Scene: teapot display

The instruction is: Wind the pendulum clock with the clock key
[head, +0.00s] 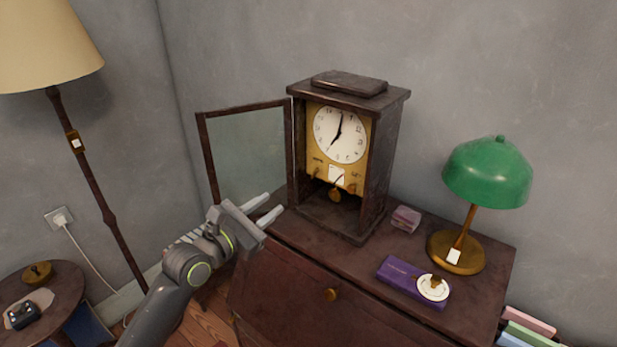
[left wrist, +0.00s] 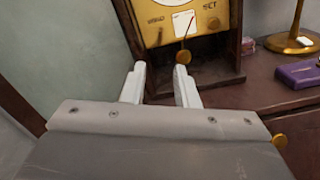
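The pendulum clock (head: 385,150) stands upright on the dark wooden cabinet with its glass door (head: 245,150) swung open to the left. Its brass panel (left wrist: 225,42) carries a white dial (head: 340,134), a white card and a SET label; another label at left is hard to read. Small brass parts sit under both labels; I cannot tell whether one is the key. The pendulum bob (head: 335,195) hangs below the panel. My left gripper (head: 269,205) is open and empty, in front of the clock's lower left; it also shows in the left wrist view (left wrist: 160,84). My right gripper is out of view.
On the cabinet (head: 300,265) are a purple box (head: 399,272) with a white disc and small brass object (head: 436,283), a small pinkish box (head: 406,219) and a green lamp (head: 487,175). A floor lamp and round side table (head: 70,283) stand left.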

